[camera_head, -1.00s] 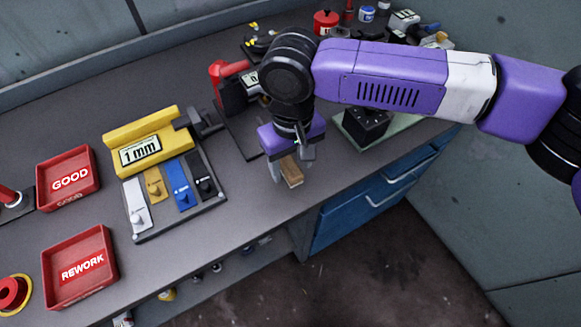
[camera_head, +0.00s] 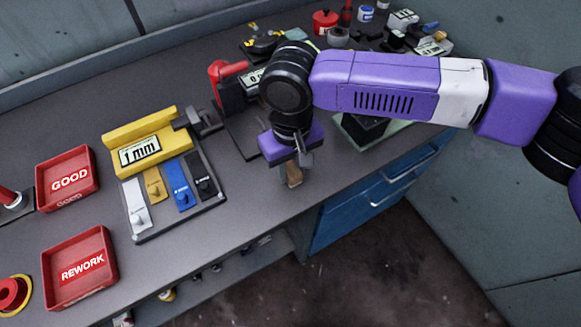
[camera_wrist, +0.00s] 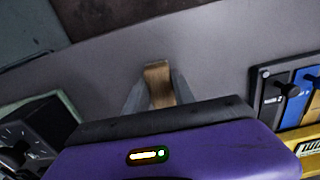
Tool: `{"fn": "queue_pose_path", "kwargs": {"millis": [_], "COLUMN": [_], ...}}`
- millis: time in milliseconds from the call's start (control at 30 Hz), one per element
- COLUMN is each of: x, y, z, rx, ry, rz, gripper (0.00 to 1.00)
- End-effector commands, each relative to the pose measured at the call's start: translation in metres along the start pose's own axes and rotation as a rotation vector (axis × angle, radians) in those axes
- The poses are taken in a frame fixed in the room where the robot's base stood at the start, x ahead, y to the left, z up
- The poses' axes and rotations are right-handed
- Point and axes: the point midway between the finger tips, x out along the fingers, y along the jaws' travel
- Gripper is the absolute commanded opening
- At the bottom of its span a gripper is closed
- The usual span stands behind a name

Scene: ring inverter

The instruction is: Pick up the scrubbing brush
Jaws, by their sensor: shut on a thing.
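The scrubbing brush (camera_head: 293,174) shows as a small brown wooden piece at the tip of my gripper (camera_head: 291,172). In the wrist view the brush (camera_wrist: 157,84) sits between the two grey fingers of my gripper (camera_wrist: 158,92), which are shut on it. Its lower part is hidden by the gripper body in the wrist view. The gripper points down over the workbench near its front edge. I cannot tell whether the brush touches the bench top.
The yellow 1 mm gauge stand (camera_head: 140,151) with several coloured plates is left of my gripper. A red GOOD tray (camera_head: 68,178) and a red REWORK tray (camera_head: 80,268) lie farther left. A dark device with a red top (camera_head: 230,87) stands just behind. Bare bench lies front-left.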

Motion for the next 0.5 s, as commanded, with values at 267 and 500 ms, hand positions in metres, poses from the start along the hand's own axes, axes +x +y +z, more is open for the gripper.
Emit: {"fn": "queue_pose_path", "kwargs": {"millis": [267, 500], "x": [-0.018, -0.068], "y": [0.0, 0.0], "z": [-0.001, -0.001], "rx": [0.001, 0.0], "ry": [0.002, 0.004], "rz": [-0.001, -0.001], "gripper": [0.0, 0.0]}}
